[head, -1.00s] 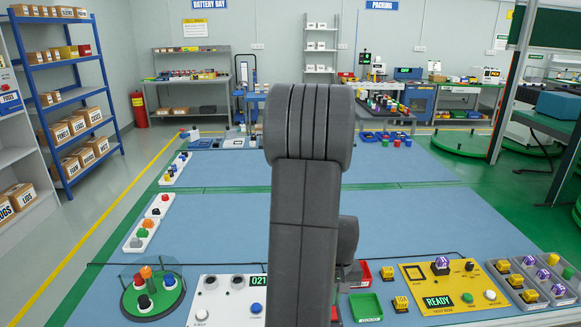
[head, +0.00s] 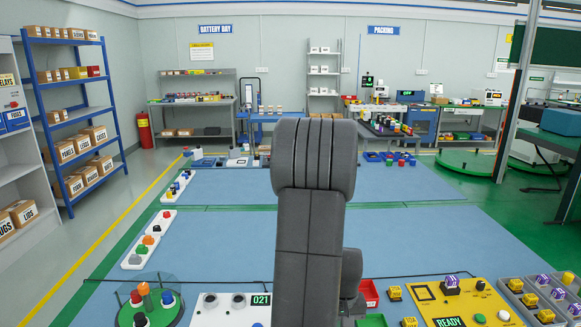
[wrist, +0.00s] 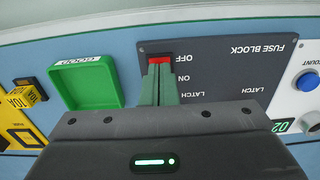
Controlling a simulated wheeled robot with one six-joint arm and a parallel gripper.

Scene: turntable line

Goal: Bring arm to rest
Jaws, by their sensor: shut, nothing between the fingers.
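My gripper (wrist: 157,85) shows in the wrist view with its narrow green-grey fingers together and nothing between them. The fingertips reach over the dark fuse block panel (wrist: 215,75), close to a red part (wrist: 159,60) beside the word OFF. I cannot tell whether they touch it. In the head view my arm rises upright through the middle and hides the gripper and most of the fuse block.
Beside the panel is a green tray (wrist: 83,84); yellow 10A blocks (wrist: 30,92) lie beyond it. A white panel with a blue button (wrist: 307,81) is on the other side. The blue mat (head: 420,235) is largely clear behind.

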